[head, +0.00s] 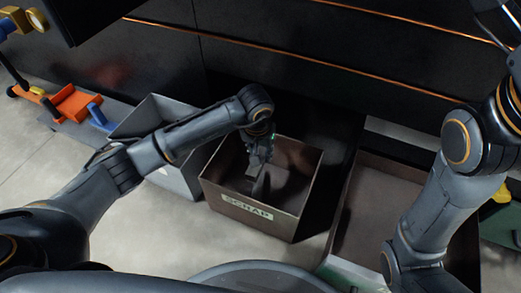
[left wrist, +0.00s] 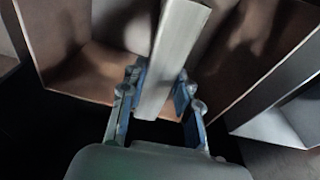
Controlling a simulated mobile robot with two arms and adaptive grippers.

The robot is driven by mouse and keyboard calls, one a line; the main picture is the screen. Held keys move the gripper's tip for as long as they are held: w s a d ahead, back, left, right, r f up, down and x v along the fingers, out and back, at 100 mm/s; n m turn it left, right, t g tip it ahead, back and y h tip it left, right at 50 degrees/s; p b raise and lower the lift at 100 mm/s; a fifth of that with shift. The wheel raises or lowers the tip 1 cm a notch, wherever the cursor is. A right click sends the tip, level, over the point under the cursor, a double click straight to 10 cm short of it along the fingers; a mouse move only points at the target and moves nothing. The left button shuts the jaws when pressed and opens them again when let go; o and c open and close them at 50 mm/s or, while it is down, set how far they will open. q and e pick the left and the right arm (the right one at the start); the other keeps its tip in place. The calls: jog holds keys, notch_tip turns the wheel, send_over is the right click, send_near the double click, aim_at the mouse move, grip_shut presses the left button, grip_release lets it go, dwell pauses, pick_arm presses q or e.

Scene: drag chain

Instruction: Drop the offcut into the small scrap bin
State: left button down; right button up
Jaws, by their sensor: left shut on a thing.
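The scrap bin (head: 235,206) is an open brown box with a "SCRAP" label on its front wall, in the middle of the head view. My left gripper (head: 259,160) hangs over its opening, pointing down. In the left wrist view my left gripper (left wrist: 158,100) is shut on the offcut (left wrist: 175,50), a pale grey straight bar that sticks out beyond the fingers. Brown bin walls (left wrist: 85,75) show behind the bar. The offcut is hard to make out in the head view. My right arm is at the right, but its gripper is not in view.
A grey open bin (head: 177,178) stands just left of the scrap bin. A larger brown-lined open container (head: 383,205) is to its right. A dark panel with orange strips runs behind. Orange and blue items (head: 75,101) lie at far left.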

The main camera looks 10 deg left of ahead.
pick_arm(q)
jog(key=c, duration=0.9)
grip_release()
notch_tip(320, 180, up, 12)
jog(key=s, duration=0.1)
jog(key=shift+s, duration=0.4)
jog(key=shift+a, duration=0.1)
